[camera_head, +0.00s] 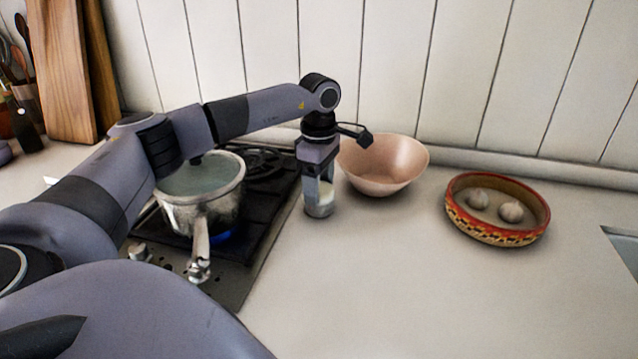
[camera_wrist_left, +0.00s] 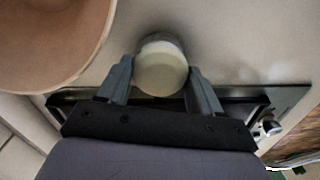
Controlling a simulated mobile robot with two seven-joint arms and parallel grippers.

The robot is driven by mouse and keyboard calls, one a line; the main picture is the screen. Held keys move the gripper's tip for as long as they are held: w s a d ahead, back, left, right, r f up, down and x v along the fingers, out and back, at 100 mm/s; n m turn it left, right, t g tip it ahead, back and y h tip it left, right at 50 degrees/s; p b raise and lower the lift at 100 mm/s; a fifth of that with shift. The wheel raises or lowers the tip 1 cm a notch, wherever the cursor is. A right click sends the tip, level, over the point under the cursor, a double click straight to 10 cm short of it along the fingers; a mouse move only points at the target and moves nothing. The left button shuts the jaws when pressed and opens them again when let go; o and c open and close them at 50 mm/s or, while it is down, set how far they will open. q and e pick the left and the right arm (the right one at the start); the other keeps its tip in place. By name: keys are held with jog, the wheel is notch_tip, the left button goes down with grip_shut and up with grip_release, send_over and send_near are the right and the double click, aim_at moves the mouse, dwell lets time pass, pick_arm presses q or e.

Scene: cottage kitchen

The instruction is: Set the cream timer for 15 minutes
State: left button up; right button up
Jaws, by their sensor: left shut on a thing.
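The cream timer (camera_head: 325,198) is a small upright cylinder on the counter, between the stove and a pink bowl. My left gripper (camera_head: 318,190) points down over it, with the fingers around its sides. In the left wrist view the timer's round cream top (camera_wrist_left: 162,72) sits between the two fingers of my left gripper (camera_wrist_left: 160,76), which is shut on it. The fingers partly hide the timer in the head view. No dial marks or setting can be read. My right gripper is not in view.
The pink bowl (camera_head: 384,165) stands close behind and right of the timer. A saucepan (camera_head: 200,205) sits on the black stove (camera_head: 262,205), with a blue flame below. A patterned round dish (camera_head: 497,232) holds two garlic bulbs. The front counter (camera_head: 400,290) is clear.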

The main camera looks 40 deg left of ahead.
pick_arm(q)
jog(key=o, duration=1.1)
jog(key=shift+r, duration=0.15)
jog(key=shift+r, duration=3.5)
